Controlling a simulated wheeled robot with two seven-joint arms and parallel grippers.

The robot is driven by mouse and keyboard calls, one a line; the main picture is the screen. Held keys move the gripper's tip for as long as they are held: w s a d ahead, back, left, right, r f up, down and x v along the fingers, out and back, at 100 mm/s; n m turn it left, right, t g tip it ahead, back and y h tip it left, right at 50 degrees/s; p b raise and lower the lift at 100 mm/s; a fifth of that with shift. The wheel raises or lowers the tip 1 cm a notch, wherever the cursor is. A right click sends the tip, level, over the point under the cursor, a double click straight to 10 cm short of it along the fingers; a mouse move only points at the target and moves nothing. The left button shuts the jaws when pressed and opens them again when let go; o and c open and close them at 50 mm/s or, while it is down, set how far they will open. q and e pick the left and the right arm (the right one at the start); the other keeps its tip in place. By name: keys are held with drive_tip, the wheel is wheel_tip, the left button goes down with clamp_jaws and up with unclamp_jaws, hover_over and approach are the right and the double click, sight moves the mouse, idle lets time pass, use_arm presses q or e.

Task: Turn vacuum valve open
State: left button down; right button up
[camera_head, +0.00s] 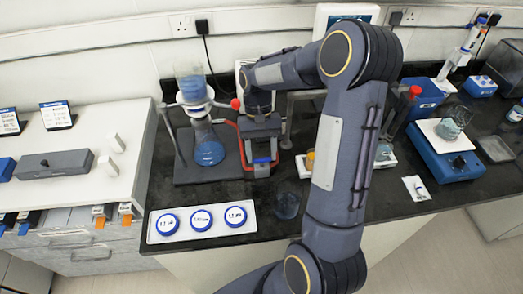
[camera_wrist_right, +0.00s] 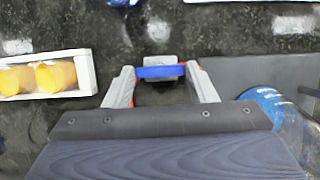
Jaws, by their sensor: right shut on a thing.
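My right gripper (camera_head: 262,160) is at the right side of the filter stand, beside the flask (camera_head: 208,148) with blue liquid. In the wrist view, the fingers of the right gripper (camera_wrist_right: 160,76) reach either side of a blue bar, the valve handle (camera_wrist_right: 160,71), and are shut on it. The handle lies crosswise between the fingertips, over a small grey block. The valve body is mostly hidden by my gripper in the head view. A red hose (camera_head: 241,148) runs between the flask and the gripper area. My left gripper is not in view.
A funnel (camera_head: 190,85) with blue liquid stands above the flask. A tray (camera_head: 153,238) with three blue-lidded dishes lies at the front edge, near a glass beaker (camera_head: 287,204). In the wrist view, a white box (camera_wrist_right: 88,70) holds yellow cylinders. A blue balance (camera_head: 440,160) stands at right.

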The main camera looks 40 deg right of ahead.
drive_tip(key=o, duration=1)
drive_tip(key=shift+r, duration=0.1)
drive_tip(key=v, duration=0.7)
drive_tip(key=shift+w+r+b, duration=0.15)
drive_tip(key=shift+r+b, duration=0.15)
drive_tip(key=shift+b, duration=0.1)
